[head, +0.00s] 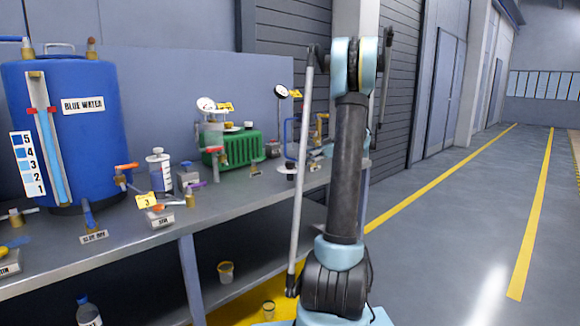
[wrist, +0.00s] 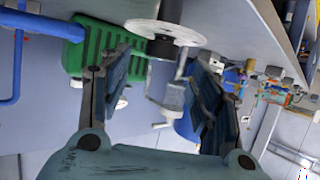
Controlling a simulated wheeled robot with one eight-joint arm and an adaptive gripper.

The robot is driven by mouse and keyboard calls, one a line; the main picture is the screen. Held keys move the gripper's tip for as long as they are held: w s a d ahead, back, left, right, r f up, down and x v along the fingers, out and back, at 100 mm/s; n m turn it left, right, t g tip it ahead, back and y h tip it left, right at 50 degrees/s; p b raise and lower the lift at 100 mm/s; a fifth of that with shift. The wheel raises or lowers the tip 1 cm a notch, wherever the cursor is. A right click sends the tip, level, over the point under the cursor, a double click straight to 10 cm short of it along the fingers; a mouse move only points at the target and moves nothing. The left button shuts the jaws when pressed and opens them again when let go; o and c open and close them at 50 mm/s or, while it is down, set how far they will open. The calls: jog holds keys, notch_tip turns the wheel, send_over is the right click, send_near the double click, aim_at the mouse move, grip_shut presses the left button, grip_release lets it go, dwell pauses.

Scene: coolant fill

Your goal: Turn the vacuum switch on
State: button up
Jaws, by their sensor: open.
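The green pump (head: 232,148) stands on the bench in the head view, with a clear jar (head: 212,130) beside it. It also shows in the wrist view as a green ribbed block (wrist: 105,48) behind the left finger. I cannot make out for certain which small part is the vacuum switch; a small grey box (head: 272,149) sits right of the pump. My gripper (wrist: 160,75) is open and empty in the wrist view. A white disc with a black post (wrist: 163,32) lies in front of its fingers. In the head view my arm hides most of the gripper.
The blue water tank (head: 98,140) stands at the left of the bench (head: 225,205). A white bottle (head: 160,175), small valves and a gauge (head: 282,92) crowd the top. Blue pipework (head: 290,135) stands near my arm. The floor on the right (head: 450,220) is clear.

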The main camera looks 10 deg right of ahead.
aim_at(292, 162)
jog(key=x, duration=0.7)
jog(key=shift+a+f, duration=0.15)
